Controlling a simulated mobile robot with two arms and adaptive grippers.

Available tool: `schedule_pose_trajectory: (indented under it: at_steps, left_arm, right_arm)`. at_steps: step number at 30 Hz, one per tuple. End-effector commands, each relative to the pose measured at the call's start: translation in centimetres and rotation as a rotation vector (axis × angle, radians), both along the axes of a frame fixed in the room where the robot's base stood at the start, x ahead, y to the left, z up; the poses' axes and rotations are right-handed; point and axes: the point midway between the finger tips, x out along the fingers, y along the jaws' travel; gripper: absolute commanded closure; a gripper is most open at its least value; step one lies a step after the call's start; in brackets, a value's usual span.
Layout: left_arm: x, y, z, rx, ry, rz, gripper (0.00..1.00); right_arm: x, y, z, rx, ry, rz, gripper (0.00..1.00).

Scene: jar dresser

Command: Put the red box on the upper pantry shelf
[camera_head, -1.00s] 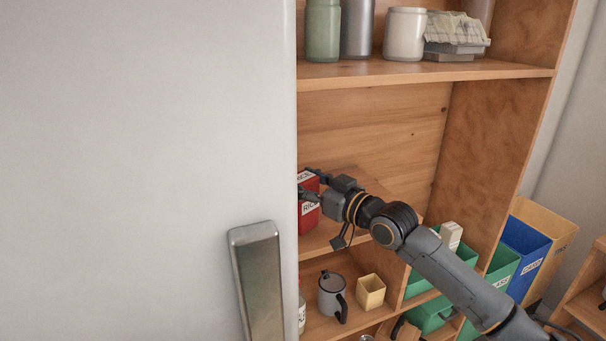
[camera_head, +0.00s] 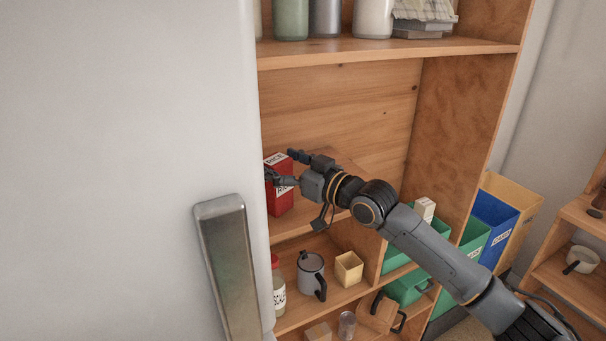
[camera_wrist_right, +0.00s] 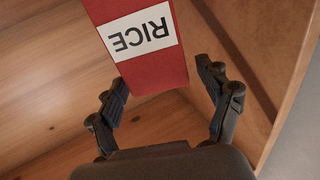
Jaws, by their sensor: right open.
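The red box (camera_head: 280,200), with a white RICE label, stands on a middle shelf (camera_head: 290,224) of the wooden pantry, close to the grey door edge. My right gripper (camera_head: 281,166) is open at the box, its fingers near the box's upper part. In the right wrist view the red box (camera_wrist_right: 146,62) is ahead of the open fingers (camera_wrist_right: 165,90), its near end reaching between them. I cannot tell whether a finger touches it. The upper shelf (camera_head: 400,50) is above. My left gripper is not in view.
The upper shelf holds jars (camera_head: 373,18) and a cloth-covered stack (camera_head: 424,18). A large grey door (camera_head: 120,150) with a metal handle (camera_head: 228,265) fills the left. The shelf space right of my gripper looks clear.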

Motion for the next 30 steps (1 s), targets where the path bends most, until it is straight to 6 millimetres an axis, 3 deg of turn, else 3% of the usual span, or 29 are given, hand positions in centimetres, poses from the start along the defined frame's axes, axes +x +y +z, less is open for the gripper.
schedule_pose_trajectory:
  at_steps: [9, 15, 30]
  left_arm:
    - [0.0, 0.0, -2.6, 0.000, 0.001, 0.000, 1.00]
    - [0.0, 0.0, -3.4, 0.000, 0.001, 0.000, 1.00]
    - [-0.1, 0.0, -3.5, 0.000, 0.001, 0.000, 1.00]
  right_arm:
    - [-4.7, -4.9, -0.6, -0.005, -0.001, -0.002, 0.21]
    - [-6.8, -6.9, -0.4, -0.003, 0.000, -0.001, 0.21]
    - [-7.6, -7.4, -0.5, -0.005, 0.006, 0.000, 0.21]
